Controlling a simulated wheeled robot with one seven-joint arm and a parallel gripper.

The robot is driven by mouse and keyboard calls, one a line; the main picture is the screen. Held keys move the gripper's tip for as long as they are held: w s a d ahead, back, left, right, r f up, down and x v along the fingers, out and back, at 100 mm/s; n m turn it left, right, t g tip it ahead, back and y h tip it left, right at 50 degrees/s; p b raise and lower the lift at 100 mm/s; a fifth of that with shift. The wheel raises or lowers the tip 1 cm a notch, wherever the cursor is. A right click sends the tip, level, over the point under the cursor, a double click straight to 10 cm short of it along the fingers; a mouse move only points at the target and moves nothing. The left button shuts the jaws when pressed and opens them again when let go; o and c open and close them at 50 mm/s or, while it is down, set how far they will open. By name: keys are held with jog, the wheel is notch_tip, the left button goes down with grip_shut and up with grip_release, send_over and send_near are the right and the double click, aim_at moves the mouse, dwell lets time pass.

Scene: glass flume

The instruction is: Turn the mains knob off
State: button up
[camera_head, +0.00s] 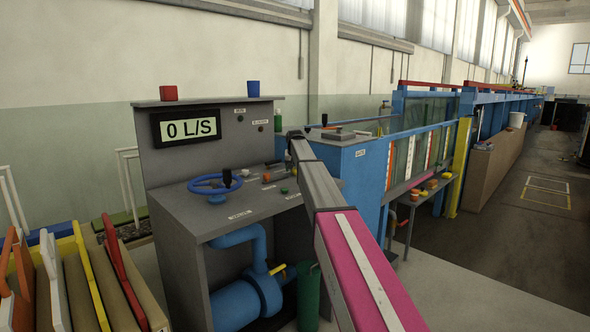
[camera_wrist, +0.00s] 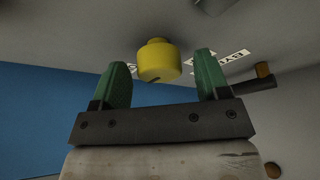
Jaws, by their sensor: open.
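A yellow knob (camera_wrist: 158,62) stands between the two green fingers of my open gripper (camera_wrist: 161,65) in the wrist view. It has a dark mark on its face. I see a gap on each side of it, and I cannot tell any contact. White labels with black letters lie behind it, partly covered and not readable. In the head view, my arm reaches to the right side of the grey control console (camera_head: 170,220) and hides part of it. The yellow knob is not clear there. A small dark knob (camera_head: 240,119) sits under a label on the upright panel.
The console holds a display (camera_head: 185,127) reading 0 L/S and a blue handwheel (camera_head: 215,184). Red (camera_head: 169,92) and blue (camera_head: 253,89) cups stand on top. A brown-tipped lever (camera_wrist: 262,76) is right of the fingers. The blue flume (camera_head: 370,165) stands to the right.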

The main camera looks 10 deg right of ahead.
jog(key=c, duration=0.9)
jog(key=shift+c, duration=0.2)
jog(key=shift+n, duration=0.3)
jog(key=n+y, duration=0.1)
jog(key=n, duration=0.2)
jog(key=shift+d, duration=0.1)
jog(key=n+y, duration=0.1)
jog(key=n, duration=0.1)
jog(key=n+y, duration=0.1)
jog(key=n, duration=0.2)
jog(key=shift+w+g, duration=0.1)
jog(key=shift+g, duration=0.2)
jog(key=n, duration=0.2)
jog(key=n+g+y, duration=0.1)
jog(key=n, duration=0.2)
jog(key=shift+w+d+g, duration=0.1)
jog(key=shift+g, duration=0.2)
jog(key=shift+n+g+y, duration=0.6)
jog(key=shift+n+g, duration=0.1)
jog(key=shift+n, duration=1.4)
